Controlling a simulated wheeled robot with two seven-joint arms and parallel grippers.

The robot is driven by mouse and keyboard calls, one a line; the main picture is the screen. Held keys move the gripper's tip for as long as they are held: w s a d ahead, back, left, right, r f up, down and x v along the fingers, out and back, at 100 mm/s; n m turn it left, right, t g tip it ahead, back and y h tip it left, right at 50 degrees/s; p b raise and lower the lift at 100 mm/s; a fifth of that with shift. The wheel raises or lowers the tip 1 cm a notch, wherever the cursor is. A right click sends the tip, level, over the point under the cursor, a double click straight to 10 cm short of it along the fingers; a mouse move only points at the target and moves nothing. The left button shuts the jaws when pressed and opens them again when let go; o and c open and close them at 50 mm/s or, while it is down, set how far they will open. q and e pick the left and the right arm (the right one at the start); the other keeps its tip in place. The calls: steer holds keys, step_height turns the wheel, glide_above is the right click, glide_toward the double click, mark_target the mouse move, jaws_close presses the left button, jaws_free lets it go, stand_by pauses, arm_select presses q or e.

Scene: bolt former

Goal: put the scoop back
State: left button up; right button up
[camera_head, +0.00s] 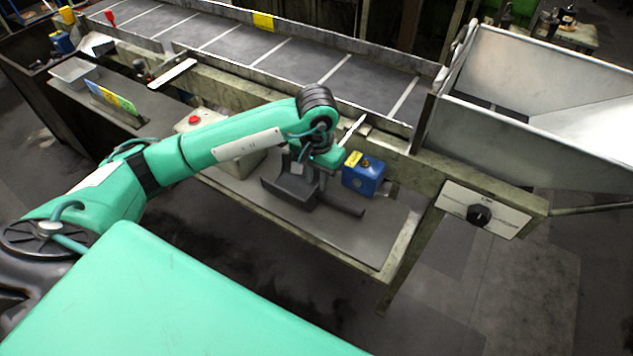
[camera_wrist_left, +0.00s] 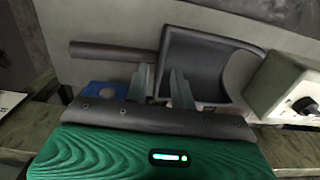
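The dark grey scoop (camera_head: 283,191) rests on the shelf below the conveyor, its handle (camera_head: 342,208) pointing right. In the left wrist view its bowl (camera_wrist_left: 205,62) lies to the right and its handle (camera_wrist_left: 108,52) to the left. My left gripper (camera_head: 308,168) is just above the scoop in the head view. In the left wrist view its two fingers (camera_wrist_left: 160,80) are apart, one on each side of the bowl's handle-end wall. I cannot tell whether they touch it. My right gripper is not in view.
A blue box (camera_head: 363,178) stands right of the scoop. A pale box with a red button (camera_head: 195,121) stands to its left, partly behind my arm. The shelf (camera_head: 375,237) is bare in front. A metal hopper (camera_head: 520,80) and knob panel (camera_head: 483,211) are at right.

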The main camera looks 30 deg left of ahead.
arm_select(q)
step_height(320, 180, up, 10)
steer(key=b, duration=0.2)
steer(key=shift+b, duration=0.35)
steer(key=shift+d, duration=0.1)
